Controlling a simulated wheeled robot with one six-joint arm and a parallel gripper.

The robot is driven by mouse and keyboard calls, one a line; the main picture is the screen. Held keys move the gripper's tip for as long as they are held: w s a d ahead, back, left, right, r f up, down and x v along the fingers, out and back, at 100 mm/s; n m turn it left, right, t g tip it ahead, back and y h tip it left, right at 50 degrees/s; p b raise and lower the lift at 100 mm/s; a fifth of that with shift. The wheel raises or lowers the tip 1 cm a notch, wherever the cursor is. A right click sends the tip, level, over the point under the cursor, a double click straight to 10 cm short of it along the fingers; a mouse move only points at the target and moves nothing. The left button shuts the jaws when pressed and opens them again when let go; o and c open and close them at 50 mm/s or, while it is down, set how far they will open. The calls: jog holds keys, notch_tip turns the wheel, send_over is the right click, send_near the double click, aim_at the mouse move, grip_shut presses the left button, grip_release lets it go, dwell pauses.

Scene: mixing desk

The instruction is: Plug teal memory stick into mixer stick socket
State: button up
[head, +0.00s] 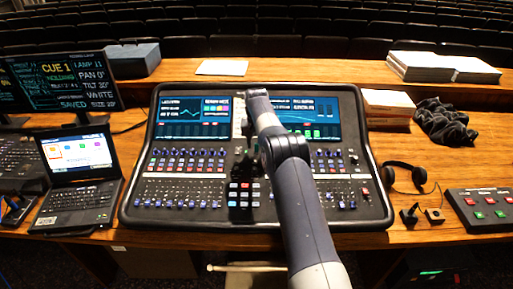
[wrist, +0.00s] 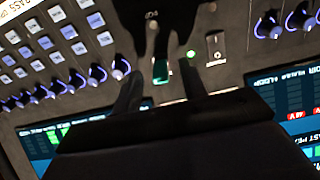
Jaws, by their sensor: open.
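The teal memory stick (wrist: 161,71) shows in the wrist view as a small teal piece between the fingers of my gripper (wrist: 160,80). The fingers are open, one on either side, with gaps between them and the stick. The stick is at the mixer panel (wrist: 242,76), beside a lit green light (wrist: 191,54). The socket itself is not clearly seen, so I cannot tell how deep the stick sits. In the head view my arm reaches over the mixing desk (head: 165,214), and the arm hides the stick and most of the gripper.
A rocker switch (wrist: 216,48) and several knobs surround the fingers. A laptop (head: 78,165) and monitor (head: 62,82) stand left of the mixer. Headphones (head: 408,174), a button box (head: 486,208) and a dark cloth (head: 443,124) lie right. Papers (head: 222,68) lie behind it.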

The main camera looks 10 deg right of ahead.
notch_tip(320, 180, up, 9)
jog(key=s, duration=0.1)
jog(key=shift+f+b, duration=0.15)
jog(key=shift+b, duration=0.25)
jog(key=shift+a, duration=0.1)
jog(key=f, duration=0.3)
jog(key=f+p, duration=0.1)
jog(key=f, duration=0.3)
jog(key=w+f+p, duration=0.1)
jog(key=f, duration=0.2)
jog(key=shift+f, duration=0.35)
jog(key=shift+r, duration=0.1)
